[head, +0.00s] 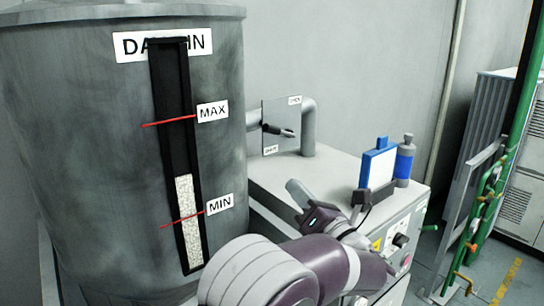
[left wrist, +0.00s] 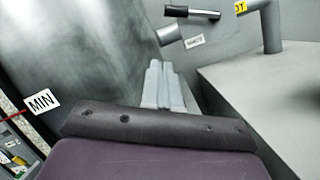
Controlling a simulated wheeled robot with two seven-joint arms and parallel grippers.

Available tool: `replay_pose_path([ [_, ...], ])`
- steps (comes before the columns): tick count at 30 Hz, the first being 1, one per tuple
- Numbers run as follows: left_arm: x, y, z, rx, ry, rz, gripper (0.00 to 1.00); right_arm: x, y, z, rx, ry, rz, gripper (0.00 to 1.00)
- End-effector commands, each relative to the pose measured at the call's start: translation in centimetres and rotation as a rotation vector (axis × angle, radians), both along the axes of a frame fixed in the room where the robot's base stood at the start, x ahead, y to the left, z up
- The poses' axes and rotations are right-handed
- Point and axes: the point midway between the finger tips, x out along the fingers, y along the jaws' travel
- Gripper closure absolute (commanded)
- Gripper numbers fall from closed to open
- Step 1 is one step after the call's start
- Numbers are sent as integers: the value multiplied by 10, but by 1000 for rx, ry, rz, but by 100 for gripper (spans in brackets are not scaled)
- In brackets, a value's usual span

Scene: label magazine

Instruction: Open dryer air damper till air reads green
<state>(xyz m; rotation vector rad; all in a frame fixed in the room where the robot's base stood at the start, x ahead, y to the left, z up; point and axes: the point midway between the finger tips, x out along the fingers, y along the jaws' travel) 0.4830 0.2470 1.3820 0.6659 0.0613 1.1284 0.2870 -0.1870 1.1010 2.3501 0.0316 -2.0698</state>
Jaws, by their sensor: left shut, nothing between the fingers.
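The damper plate (head: 268,112) stands on the pipe behind the machine top, with a label at its upper right and another at its lower left. Its dark lever (head: 272,129) points right, roughly level. The lever also shows at the top of the left wrist view (left wrist: 190,12), with a small label (left wrist: 194,42) below it that is hard to read. My left gripper (head: 297,192) is shut and empty, in front of and below the lever, apart from it. Its closed fingers (left wrist: 164,86) point toward the pipe. No green air reading is discernible. My right gripper is not in view.
A large grey drum (head: 90,130) with a MIN/MAX level window fills the left. The machine top (head: 335,172) carries a blue-and-white panel (head: 377,168) and a blue bottle (head: 404,160). A knob (head: 400,240) is on its front. Green pipes (head: 484,205) stand at right.

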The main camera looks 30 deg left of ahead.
Motion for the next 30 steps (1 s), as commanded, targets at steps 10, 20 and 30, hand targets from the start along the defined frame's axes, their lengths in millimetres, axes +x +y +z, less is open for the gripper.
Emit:
replay_pose_path([
  [10,15,22,13,-94,-156,-65,100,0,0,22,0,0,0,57],
  [20,48,83,33,-93,-155,-62,100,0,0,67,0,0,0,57],
  [30,67,95,61,-92,-158,-66,100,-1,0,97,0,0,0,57],
])
